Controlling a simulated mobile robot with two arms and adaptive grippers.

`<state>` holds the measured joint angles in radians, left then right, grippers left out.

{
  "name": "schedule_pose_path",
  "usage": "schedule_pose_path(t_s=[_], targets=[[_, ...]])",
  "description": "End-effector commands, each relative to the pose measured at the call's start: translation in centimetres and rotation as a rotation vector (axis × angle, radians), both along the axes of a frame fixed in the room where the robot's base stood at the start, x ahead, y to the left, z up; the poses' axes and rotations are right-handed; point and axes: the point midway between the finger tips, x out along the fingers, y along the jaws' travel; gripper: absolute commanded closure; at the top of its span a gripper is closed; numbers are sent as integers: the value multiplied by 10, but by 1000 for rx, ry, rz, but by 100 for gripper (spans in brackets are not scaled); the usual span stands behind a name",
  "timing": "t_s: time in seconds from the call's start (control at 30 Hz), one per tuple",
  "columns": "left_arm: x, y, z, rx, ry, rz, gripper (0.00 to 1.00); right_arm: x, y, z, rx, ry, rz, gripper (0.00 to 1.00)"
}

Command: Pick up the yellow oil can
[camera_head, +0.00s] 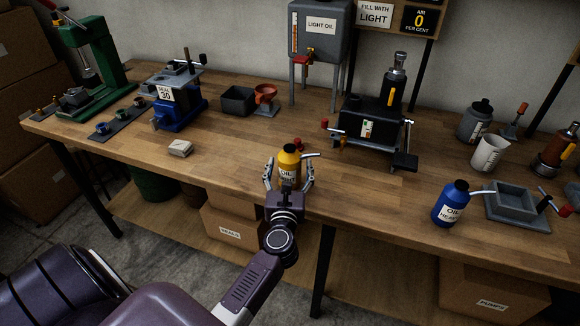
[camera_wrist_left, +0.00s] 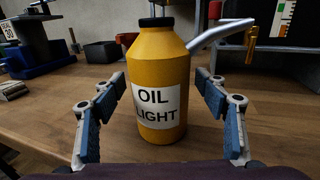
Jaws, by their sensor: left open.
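The yellow oil can (camera_head: 289,163) stands upright on the wooden workbench near its front edge. It has a black cap, a pale spout pointing right and a white label reading "OIL LIGHT". In the left wrist view the can (camera_wrist_left: 160,72) fills the middle. My left gripper (camera_head: 289,177) is open, with one finger on each side of the can. In the left wrist view the gripper (camera_wrist_left: 163,110) shows gaps between its fingers and the can on both sides. My right gripper is not in view.
A blue oil can (camera_head: 452,203) stands at the right beside a grey tray (camera_head: 513,202). A black machine (camera_head: 370,122) stands behind the yellow can, and a small pale block (camera_head: 180,148) lies to the left. The bench (camera_head: 235,150) is clear around the yellow can.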

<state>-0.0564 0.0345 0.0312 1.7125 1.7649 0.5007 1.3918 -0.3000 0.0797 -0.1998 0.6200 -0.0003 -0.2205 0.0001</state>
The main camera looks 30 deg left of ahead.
Motion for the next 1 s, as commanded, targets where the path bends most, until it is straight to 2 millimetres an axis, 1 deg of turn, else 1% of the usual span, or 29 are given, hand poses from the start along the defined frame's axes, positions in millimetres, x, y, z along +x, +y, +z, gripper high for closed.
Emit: schedule_pose_path(t_s=[0.13,0.17,0.73,1.0], targets=[[0,0,0,0,1,0,33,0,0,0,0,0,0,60],[0,0,0,0,1,0,35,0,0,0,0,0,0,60],[-1,-1,-1,0,1,0,98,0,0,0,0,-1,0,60],[0,-1,2,1,-2,0,98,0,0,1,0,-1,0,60]])
